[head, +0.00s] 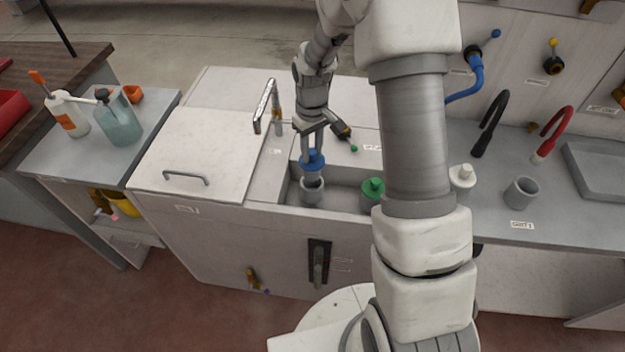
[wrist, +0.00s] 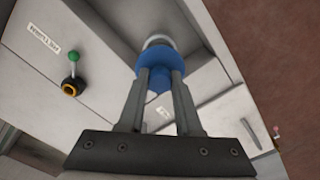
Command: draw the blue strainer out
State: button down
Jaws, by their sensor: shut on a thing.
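The blue strainer (head: 312,161) is upright at a pale grey cylindrical holder (head: 312,190) in the open trough of the white machine. My gripper (head: 312,150) comes down from above and is shut on the top of the blue strainer. In the wrist view the blue strainer (wrist: 160,60) sits between the two fingers of my gripper (wrist: 160,78), with part of the pale holder (wrist: 158,40) showing beyond it. How far the strainer sits inside the holder cannot be told.
A green-topped piece (head: 373,188) stands in the trough to the right. A metal spout (head: 268,105) rises at the trough's left, and a black valve with a green knob (head: 343,132) is behind it. A grey cup (head: 521,192) and white fitting (head: 462,177) stand on the right counter.

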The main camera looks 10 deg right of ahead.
jog(key=shift+r+p, duration=1.3)
jog(key=shift+r, duration=0.75)
jog(key=shift+s, duration=0.1)
